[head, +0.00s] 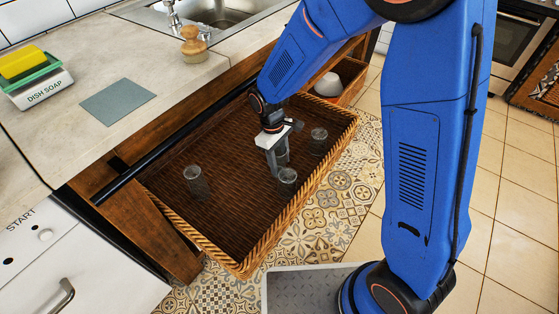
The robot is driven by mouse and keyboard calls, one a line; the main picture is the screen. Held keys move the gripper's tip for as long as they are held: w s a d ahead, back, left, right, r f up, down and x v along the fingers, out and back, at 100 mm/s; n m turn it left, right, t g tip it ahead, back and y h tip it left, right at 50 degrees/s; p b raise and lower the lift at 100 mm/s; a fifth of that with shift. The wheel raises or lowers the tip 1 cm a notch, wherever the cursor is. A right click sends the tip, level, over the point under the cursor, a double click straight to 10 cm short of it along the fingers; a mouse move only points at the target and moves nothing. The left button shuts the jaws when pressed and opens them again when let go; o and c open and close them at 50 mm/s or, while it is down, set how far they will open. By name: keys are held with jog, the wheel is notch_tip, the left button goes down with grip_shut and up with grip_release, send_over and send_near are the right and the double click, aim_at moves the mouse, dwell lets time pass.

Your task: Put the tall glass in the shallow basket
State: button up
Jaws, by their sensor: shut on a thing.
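A large brown wicker basket (215,240) sits low under the counter, pulled out. My gripper (277,160) reaches down into it and is shut on a clear glass (282,150), partly hidden by the gripper's fingers. It looks upright; I cannot tell whether its base touches the basket floor. Other clear glasses stand in this basket: one at the left (196,178), one just in front of my gripper (287,178) and one at the right (319,136). A second wicker basket (352,75) is behind, holding a white bowl (328,85). I cannot tell which basket is the shallow one.
The counter (60,130) lies above and left, with a sink (215,15), a wooden-topped brush (193,45), a grey mat (118,101) and a dish soap holder (42,88). A dark bar (170,140) runs along the basket's counter side. Tiled floor is open at right.

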jog(key=o, duration=1.2)
notch_tip(320, 180, up, 12)
jog(key=w+a, duration=0.1)
jog(key=shift+a, duration=0.2)
